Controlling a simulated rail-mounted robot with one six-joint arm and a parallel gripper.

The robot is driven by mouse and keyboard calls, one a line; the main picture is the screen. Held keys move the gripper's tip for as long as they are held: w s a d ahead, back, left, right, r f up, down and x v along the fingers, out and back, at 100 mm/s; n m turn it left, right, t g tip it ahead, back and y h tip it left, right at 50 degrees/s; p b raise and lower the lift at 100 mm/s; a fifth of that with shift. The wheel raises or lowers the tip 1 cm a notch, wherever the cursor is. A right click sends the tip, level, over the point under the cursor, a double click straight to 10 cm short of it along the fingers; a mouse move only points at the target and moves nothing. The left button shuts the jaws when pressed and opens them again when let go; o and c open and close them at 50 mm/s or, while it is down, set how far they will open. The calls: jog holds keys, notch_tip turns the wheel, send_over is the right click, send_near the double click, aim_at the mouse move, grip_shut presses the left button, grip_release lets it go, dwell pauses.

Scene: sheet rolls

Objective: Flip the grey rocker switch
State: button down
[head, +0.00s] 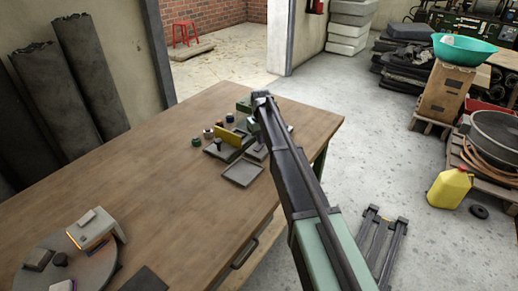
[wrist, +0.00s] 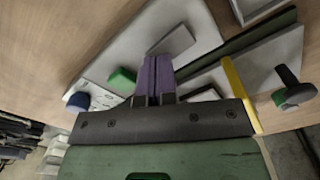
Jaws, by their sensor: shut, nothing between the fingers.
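My gripper (wrist: 154,75) shows in the wrist view with its two purple fingers pressed together, shut and empty. Its tips are over a pale grey panel (wrist: 125,50). Just beyond the tips, a small grey raised piece (wrist: 174,42) sits on the panel and looks like the grey rocker switch. I cannot tell whether the fingers touch it, or which way it is tilted. In the head view my gripper (head: 259,151) is small and partly hidden by my arm, at the table's far right end. The switch cannot be made out there.
A shallow grey tray (head: 242,173) lies on the wooden table (head: 160,165). The table's middle is clear. A grey disc (head: 92,265) carries small items.

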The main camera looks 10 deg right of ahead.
jog(key=shift+f+b, duration=0.5)
jog(key=shift+f, duration=0.05)
notch_tip(320, 180, up, 7)
jog(key=p, duration=0.7)
jog(key=shift+r, duration=0.2)
jog(key=shift+f, duration=0.15)
jog(key=s+r+m+p, duration=0.1)
jog(key=s+r+p, duration=0.1)
jog(key=s, duration=1.7)
jog(key=s+r+m+p, duration=0.2)
jog(key=s, duration=1.7)
